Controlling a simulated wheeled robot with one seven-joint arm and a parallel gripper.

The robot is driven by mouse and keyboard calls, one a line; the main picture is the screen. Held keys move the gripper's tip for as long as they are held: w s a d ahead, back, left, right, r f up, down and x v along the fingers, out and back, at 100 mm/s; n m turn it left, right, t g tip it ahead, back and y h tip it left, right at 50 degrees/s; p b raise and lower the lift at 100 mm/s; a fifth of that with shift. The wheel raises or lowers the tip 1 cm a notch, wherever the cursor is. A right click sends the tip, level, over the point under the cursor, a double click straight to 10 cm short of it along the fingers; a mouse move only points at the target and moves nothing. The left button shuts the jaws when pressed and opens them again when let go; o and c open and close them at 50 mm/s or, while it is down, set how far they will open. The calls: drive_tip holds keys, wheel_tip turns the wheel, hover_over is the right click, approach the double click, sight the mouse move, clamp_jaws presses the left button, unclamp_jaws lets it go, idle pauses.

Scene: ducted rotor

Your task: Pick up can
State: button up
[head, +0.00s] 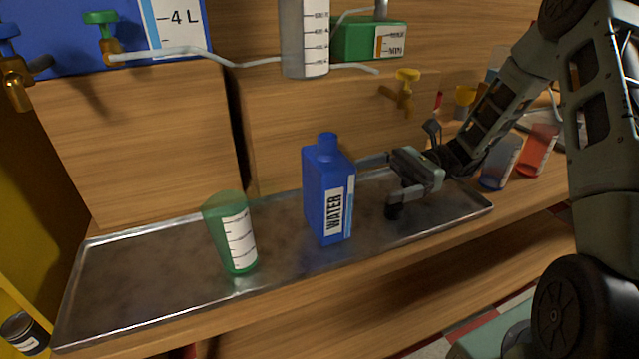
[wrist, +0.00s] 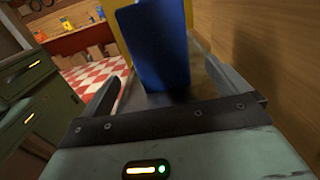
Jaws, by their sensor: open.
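The blue can (head: 321,190) with a "WATER" label and a blue cap stands upright on the metal tray (head: 150,270). My gripper (head: 376,186) is just right of it in the head view, open and pointing at its side. In the wrist view the blue can (wrist: 155,48) stands ahead between the two spread fingers of my gripper (wrist: 163,72). Its top is cut off there. I cannot tell whether either finger touches it.
A green translucent beaker (head: 230,235) stands on the tray left of the can. A wooden block wall with taps, a white hose and a clear measuring cylinder (head: 305,40) rises behind. Blue and red beakers (head: 500,162) stand at the right. The tray's left part is clear.

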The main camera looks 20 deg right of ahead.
sight(311, 195)
drive_tip(key=a, duration=1.2)
drive_tip(key=shift+s+r, duration=0.1)
drive_tip(key=shift+r, duration=0.1)
drive_tip(key=shift+d, duration=0.1)
drive_tip(key=c, duration=1.3)
drive_tip(key=shift+r, duration=0.1)
